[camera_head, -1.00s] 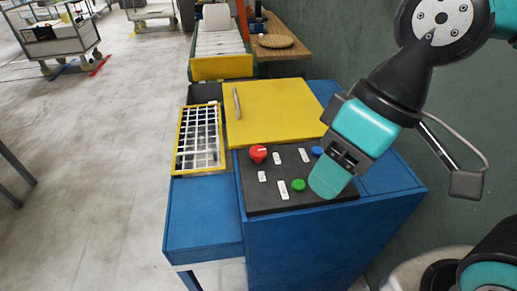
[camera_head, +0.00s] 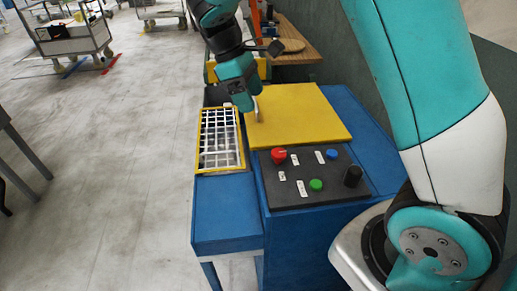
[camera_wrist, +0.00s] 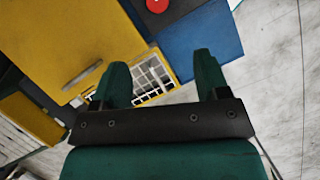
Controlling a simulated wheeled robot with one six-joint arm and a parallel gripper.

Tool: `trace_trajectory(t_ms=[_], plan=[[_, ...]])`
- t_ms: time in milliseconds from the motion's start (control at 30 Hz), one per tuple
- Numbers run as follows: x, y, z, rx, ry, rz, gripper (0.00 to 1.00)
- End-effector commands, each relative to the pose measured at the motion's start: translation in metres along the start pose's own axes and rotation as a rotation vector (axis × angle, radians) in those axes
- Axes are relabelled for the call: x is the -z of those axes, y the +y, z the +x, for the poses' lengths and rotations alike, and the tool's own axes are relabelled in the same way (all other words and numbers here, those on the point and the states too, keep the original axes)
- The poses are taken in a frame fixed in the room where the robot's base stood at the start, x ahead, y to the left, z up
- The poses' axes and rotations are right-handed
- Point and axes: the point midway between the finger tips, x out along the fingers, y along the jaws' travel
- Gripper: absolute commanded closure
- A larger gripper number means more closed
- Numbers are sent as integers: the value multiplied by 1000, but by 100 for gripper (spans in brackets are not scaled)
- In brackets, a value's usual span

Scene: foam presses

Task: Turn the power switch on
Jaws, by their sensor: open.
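The dark control panel (camera_head: 330,192) is on the front of the blue press. It bears a red knob (camera_head: 278,156), a blue button (camera_head: 331,154), a green button (camera_head: 316,185) and a black knob (camera_head: 353,176) at its right end. The labels are too small to read, so I cannot tell which control is the power switch. My gripper (camera_head: 243,106) is beyond the panel, above the wire tray and beside the lid handle. In the wrist view, its green fingers (camera_wrist: 163,72) are apart with nothing between them. The red knob (camera_wrist: 156,4) shows at the top edge there.
The yellow lid (camera_head: 300,115) with its metal handle (camera_head: 257,108) lies behind the panel. A yellow-rimmed wire tray (camera_head: 241,150) is on the left. A dark green wall stands to the right. The floor at left is open, with carts (camera_head: 68,45) far back.

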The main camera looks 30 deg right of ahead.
Motion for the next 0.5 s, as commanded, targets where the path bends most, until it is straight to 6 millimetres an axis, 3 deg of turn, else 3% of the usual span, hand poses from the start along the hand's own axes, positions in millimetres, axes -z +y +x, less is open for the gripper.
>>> trace_trajectory(t_ms=[167, 500], plan=[[-7, 6, 27, 7, -6, 12, 32], [-10, 6, 103, 11, -6, 16, 32]])
